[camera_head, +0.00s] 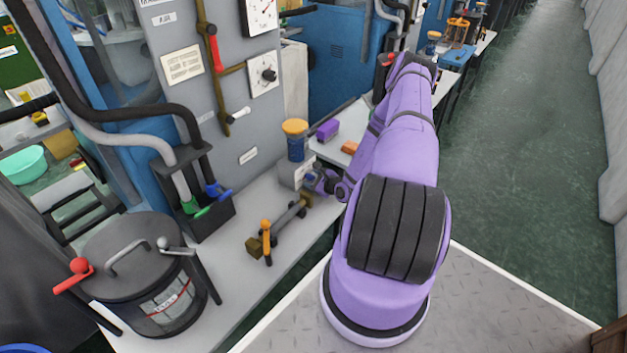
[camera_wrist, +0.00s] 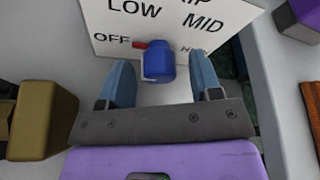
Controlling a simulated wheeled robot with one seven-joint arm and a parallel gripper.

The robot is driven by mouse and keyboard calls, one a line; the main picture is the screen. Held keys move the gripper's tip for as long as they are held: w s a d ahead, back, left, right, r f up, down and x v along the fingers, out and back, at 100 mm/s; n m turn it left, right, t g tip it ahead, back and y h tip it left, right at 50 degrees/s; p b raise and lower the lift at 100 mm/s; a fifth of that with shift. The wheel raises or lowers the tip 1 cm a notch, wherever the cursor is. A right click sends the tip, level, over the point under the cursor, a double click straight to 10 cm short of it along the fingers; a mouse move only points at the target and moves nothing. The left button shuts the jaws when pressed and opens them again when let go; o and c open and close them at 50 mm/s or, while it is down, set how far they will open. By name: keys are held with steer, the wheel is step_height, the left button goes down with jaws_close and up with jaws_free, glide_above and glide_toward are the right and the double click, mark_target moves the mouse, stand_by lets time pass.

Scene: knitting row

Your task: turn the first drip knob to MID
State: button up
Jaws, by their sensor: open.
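The drip knob (camera_wrist: 158,62) is a blue cylinder on a white dial plate (camera_wrist: 112,40) in the wrist view. Its red pointer (camera_wrist: 139,45) aims left at OFF. LOW and MID stand above it, and the label at lower right is partly hidden. My gripper (camera_wrist: 160,75) is open, with one blue-grey finger on each side of the knob and gaps on both sides. In the head view my gripper (camera_head: 327,181) is beside a small grey box (camera_head: 294,172) under an orange-capped blue jar (camera_head: 296,146); the knob is hidden there.
A brass valve with an orange lever (camera_head: 266,240) lies left of my gripper on the pale bench (camera_head: 240,275). A purple block (camera_head: 328,130) and an orange block (camera_head: 349,147) sit beyond. A dark lidded pot (camera_head: 140,270) stands at front left. The aisle at right is clear.

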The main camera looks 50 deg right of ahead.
steer(key=c, duration=0.9)
steer(key=shift+m+y, duration=0.3)
steer(key=m+y, duration=0.2)
steer(key=m, duration=0.2)
steer(key=shift+d+y, duration=0.1)
steer(key=shift+y, duration=0.2)
steer(key=m+y, duration=0.2)
steer(key=m, duration=0.2)
steer(key=shift+f+y, duration=0.15)
steer(key=shift+y, duration=0.15)
steer(key=o, duration=0.9)
